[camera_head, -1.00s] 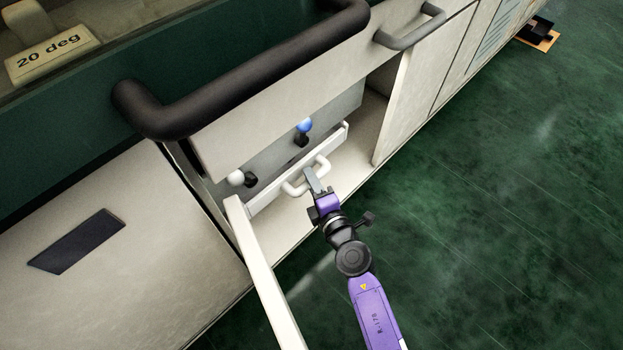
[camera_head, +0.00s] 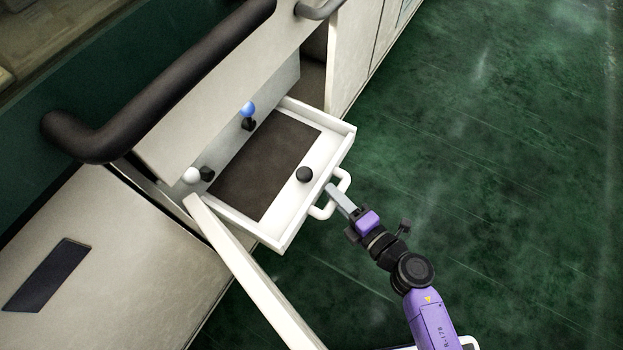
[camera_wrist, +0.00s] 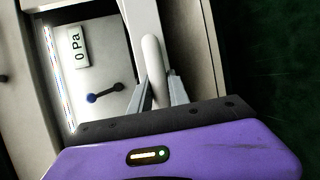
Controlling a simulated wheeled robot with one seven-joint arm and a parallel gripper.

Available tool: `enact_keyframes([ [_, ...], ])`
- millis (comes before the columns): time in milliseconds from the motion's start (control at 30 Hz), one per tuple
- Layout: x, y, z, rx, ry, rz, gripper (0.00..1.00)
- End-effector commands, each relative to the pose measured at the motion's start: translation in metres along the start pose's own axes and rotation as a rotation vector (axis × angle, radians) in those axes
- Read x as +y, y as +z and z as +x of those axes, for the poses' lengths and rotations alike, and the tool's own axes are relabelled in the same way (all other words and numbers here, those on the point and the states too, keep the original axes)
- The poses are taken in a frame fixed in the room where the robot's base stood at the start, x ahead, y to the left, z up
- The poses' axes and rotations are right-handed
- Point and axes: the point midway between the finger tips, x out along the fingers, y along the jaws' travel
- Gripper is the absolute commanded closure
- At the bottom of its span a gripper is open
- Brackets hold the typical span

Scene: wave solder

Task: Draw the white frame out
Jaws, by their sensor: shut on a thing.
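The white frame (camera_head: 341,151) is a shallow drawer-like tray with a dark rectangular middle and a black round knob (camera_head: 304,174) near its front. It sticks well out of the cabinet opening. My gripper (camera_head: 336,194) is shut on the white loop handle (camera_head: 318,211) at the frame's front. In the wrist view the white handle bar (camera_wrist: 153,62) stands between the two grey fingers (camera_wrist: 155,92).
A thick dark handrail (camera_head: 165,105) runs above. The green floor (camera_head: 500,170) at right is clear.

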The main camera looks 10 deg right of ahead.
Motion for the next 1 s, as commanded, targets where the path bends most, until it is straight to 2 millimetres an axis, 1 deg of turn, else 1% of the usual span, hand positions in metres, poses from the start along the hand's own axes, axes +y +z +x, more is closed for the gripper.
enact_keyframes([
  [33, -0.002, 0.003, -0.009, -0.001, -0.003, 0.000, 1.00],
  [100, -0.004, 0.007, -0.017, -0.001, -0.003, 0.001, 1.00],
  [233, -0.006, 0.010, -0.025, 0.000, -0.002, -0.001, 1.00],
  [367, -0.007, 0.012, -0.029, 0.001, -0.001, 0.000, 1.00],
  [667, -0.007, 0.012, -0.028, 0.001, -0.001, 0.000, 1.00],
  [700, -0.007, 0.012, -0.028, 0.001, -0.001, 0.000, 0.71],
  [1000, -0.006, 0.011, -0.028, 0.001, 0.000, 0.000, 0.70],
])
